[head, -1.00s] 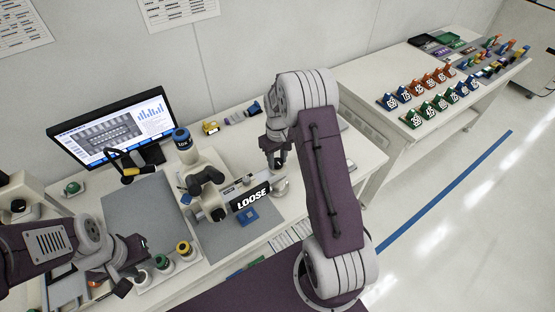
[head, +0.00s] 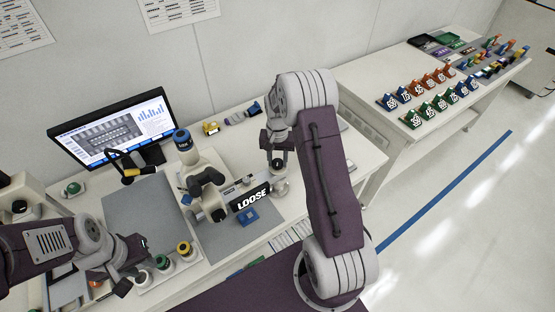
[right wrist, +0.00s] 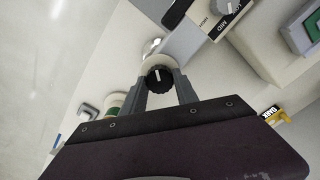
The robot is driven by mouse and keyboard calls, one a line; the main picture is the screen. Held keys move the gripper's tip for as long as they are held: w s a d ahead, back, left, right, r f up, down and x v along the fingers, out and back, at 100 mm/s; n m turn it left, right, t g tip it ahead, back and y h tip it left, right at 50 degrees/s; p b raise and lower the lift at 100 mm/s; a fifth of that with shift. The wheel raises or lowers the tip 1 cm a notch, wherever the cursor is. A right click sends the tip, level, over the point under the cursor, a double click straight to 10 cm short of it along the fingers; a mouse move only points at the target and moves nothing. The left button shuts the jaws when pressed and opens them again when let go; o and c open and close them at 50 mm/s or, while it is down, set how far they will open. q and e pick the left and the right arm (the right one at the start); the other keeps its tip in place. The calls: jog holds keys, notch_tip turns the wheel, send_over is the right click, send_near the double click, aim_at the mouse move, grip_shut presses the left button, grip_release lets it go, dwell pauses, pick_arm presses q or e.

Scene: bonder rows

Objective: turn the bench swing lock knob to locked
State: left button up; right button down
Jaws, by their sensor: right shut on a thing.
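The swing lock knob (right wrist: 158,77) is a round black ribbed knob with a white pointer line, on a pale round base. My right gripper (right wrist: 160,88) has its two grey fingers on either side of the knob, shut on it. In the head view my right gripper (head: 278,163) reaches down at the right end of the bench device and hides most of the knob. The black sign (head: 253,198) beside it reads LOOSE. My left gripper (head: 124,284) hangs low at the left, away from the knob; its jaws are too unclear to read.
A second knob (right wrist: 177,12) by MID lettering is close to my right gripper. A monitor (head: 115,128) stands at the back left. A side table (head: 440,125) holds several numbered blocks.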

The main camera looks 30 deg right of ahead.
aim_at(277, 162)
jog(key=m, duration=0.5)
jog(key=shift+s+f+m, duration=0.1)
jog(key=shift+s+m, duration=0.05)
jog(key=shift+m, duration=0.15)
jog(key=shift+a+m, duration=0.1)
jog(key=shift+m, duration=2.2)
jog(key=c, duration=0.9)
grip_release()
jog(key=shift+c, duration=0.2)
notch_tip(277, 162, up, 9)
jog(key=shift+a+r+b, duration=0.1)
jog(key=shift+r+b, duration=0.05)
jog(key=shift+b, duration=0.3)
